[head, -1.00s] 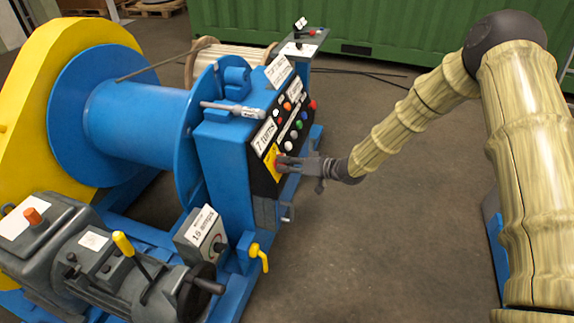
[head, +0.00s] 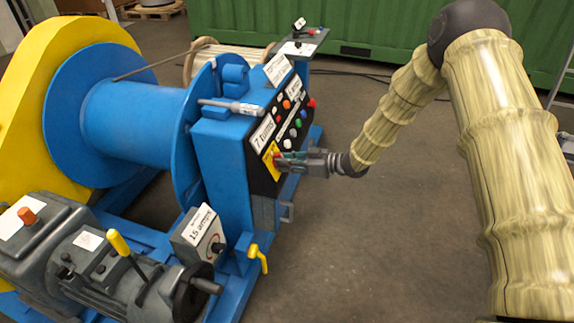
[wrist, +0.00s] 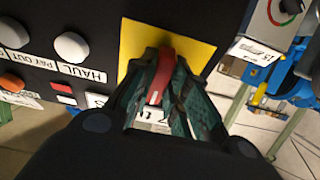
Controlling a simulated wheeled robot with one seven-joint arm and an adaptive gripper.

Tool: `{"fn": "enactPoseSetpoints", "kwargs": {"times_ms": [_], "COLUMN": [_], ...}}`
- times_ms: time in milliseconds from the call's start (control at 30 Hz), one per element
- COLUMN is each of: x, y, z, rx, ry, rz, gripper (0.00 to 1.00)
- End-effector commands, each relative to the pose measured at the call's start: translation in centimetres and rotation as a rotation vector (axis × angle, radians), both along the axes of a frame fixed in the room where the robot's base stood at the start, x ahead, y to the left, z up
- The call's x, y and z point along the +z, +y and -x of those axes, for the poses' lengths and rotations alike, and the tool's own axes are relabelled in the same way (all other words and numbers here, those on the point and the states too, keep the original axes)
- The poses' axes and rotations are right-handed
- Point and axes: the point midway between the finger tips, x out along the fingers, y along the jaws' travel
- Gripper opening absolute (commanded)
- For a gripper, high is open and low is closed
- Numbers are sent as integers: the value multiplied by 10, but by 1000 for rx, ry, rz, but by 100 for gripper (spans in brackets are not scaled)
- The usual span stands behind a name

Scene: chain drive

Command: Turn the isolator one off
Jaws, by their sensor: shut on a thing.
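The isolator is a red handle (wrist: 161,76) on a yellow plate (wrist: 130,45) set in the black panel. In the wrist view, the fingers of my gripper (wrist: 160,82) are shut on the red handle, one on each side. In the head view my gripper (head: 284,162) reaches in from the right to the yellow plate (head: 267,160), low on the panel of the blue cabinet (head: 222,150). The fingers hide much of the handle there. A label below the handle is partly hidden by the fingers in the wrist view.
A grey box with a dial (head: 205,238) and a yellow lever (head: 258,258) stand below the panel. The floor (head: 350,250) right of the machine is clear.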

Motion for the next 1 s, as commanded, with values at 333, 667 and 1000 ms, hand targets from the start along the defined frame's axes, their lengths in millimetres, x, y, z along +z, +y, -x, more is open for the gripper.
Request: {"fn": "enactPoseSetpoints", "kwargs": {"times_ms": [333, 667, 1000], "x": [-2, 0, 0], "y": [0, 0, 0], "z": [-2, -3, -3], "rx": [150, 271, 345], "ry": [-281, -513, -651], "rz": [92, 168, 211], "gripper": [0, 0, 0]}}
